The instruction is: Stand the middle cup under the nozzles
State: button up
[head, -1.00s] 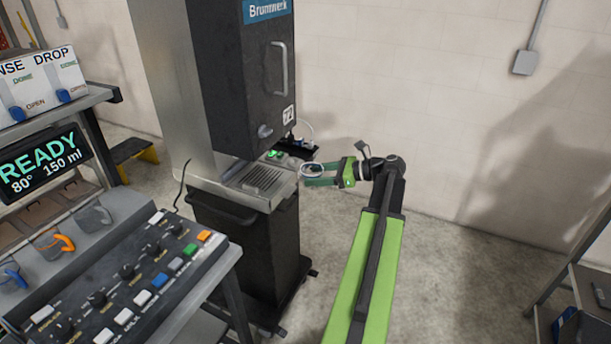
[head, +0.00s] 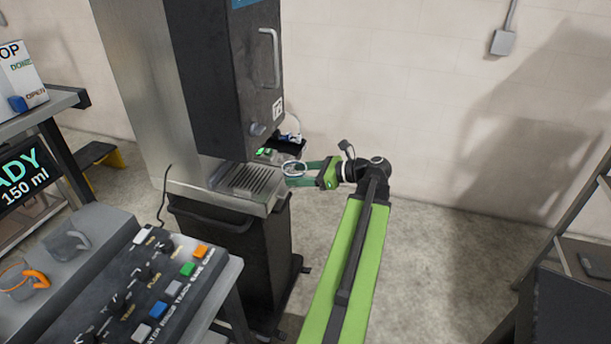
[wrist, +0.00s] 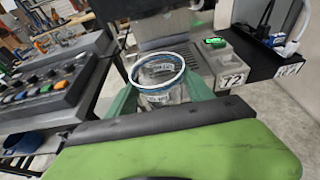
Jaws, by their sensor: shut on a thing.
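My gripper (head: 306,172) is shut on a clear cup (wrist: 157,77) with a blue-white rim. In the head view the cup (head: 293,167) is just right of the drip grate (head: 250,180) of the tall black and steel dispenser (head: 225,70). In the wrist view the cup is upright between my green fingers, with the grate behind it. The nozzles are hidden by the dispenser's black upper housing.
A control panel (head: 160,275) with knobs and coloured buttons stands at front left. A dark shelf (head: 580,265) is at right. The floor between is clear.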

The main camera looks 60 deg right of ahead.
jog(key=r+x, duration=0.1)
jog(key=x, duration=0.4)
jog(key=r+x, duration=0.1)
jog(key=x, duration=0.3)
jog(key=w+r+x, duration=0.1)
jog(key=x, duration=0.4)
jog(key=shift+w+a+b, duration=0.15)
jog(key=shift+w+b, duration=0.15)
jog(key=shift+b, duration=0.1)
jog(key=shift+f+b, duration=0.55)
jog(key=shift+b, duration=0.1)
jog(key=shift+f+b, duration=0.4)
jog(key=shift+f+b, duration=0.65)
jog(key=o, duration=1.5)
jog(key=shift+o, duration=0.2)
jog(key=p+v, duration=0.5)
jog(key=v, duration=1.2)
jog(key=shift+w+a+r, duration=0.1)
jog(key=shift+r, duration=0.05)
jog(key=shift+s, duration=0.3)
jog(key=shift+s, duration=0.1)
